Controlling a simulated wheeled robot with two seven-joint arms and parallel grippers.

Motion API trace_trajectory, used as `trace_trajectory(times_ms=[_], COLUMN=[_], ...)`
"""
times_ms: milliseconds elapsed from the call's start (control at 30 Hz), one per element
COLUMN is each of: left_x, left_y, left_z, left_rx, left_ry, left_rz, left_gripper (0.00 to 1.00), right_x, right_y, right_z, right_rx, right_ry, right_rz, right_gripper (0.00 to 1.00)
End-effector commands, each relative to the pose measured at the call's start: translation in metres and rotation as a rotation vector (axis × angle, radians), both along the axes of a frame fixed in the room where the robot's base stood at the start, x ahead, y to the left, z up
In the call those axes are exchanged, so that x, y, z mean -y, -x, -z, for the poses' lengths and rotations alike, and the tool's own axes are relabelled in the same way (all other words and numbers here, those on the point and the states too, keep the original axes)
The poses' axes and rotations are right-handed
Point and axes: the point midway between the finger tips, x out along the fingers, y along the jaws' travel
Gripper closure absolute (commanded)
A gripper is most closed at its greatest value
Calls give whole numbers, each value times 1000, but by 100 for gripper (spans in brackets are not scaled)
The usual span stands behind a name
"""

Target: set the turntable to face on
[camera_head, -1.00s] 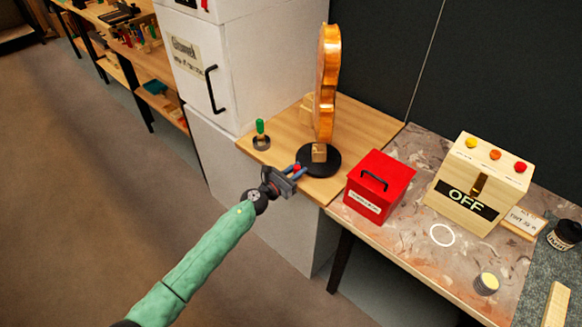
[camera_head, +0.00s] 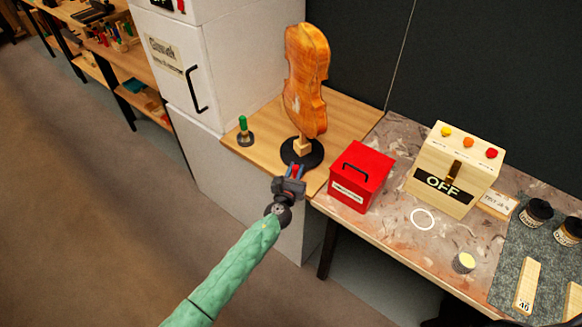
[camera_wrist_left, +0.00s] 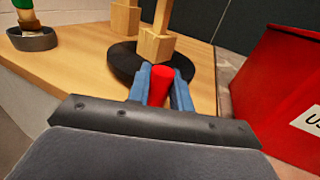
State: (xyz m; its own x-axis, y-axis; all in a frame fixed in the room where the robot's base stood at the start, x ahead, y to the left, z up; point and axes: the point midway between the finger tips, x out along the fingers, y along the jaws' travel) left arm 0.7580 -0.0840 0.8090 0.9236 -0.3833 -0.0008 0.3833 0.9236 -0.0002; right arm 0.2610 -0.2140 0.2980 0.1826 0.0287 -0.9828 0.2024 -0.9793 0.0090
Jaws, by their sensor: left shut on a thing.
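The turntable is a round black disc (camera_head: 312,155) on the wooden board, and it also shows in the left wrist view (camera_wrist_left: 124,62). A wooden post on it holds an orange-brown violin body (camera_head: 306,80) upright, turned at an angle so that much of its broad surface shows. My left gripper (camera_head: 295,172) is at the near edge of the disc. Its blue fingers (camera_wrist_left: 162,85) are shut on a red knob (camera_wrist_left: 160,80) at the disc's edge. The knob's lower part is hidden by the gripper. My right gripper is not in view.
A green-handled tool (camera_head: 243,128) stands in a dark ring left of the turntable. A red box (camera_head: 360,178) stands close on the right, with a wooden box marked OFF (camera_head: 452,172) beyond it. A white cabinet (camera_head: 225,65) is behind left.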

Motion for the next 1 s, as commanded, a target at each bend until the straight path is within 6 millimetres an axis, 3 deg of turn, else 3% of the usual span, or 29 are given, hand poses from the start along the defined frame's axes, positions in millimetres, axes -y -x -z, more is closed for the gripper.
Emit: trace_trajectory(times_ms=[500,1000], left_x=[28,42], left_y=[5,6], left_z=[0,-1], left_rx=[0,2], left_ry=[2,1], left_rz=[-245,-239], left_gripper=[100,100], right_x=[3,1], right_y=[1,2], right_z=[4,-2], right_rx=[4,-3], right_ry=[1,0], right_rz=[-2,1], right_gripper=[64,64])
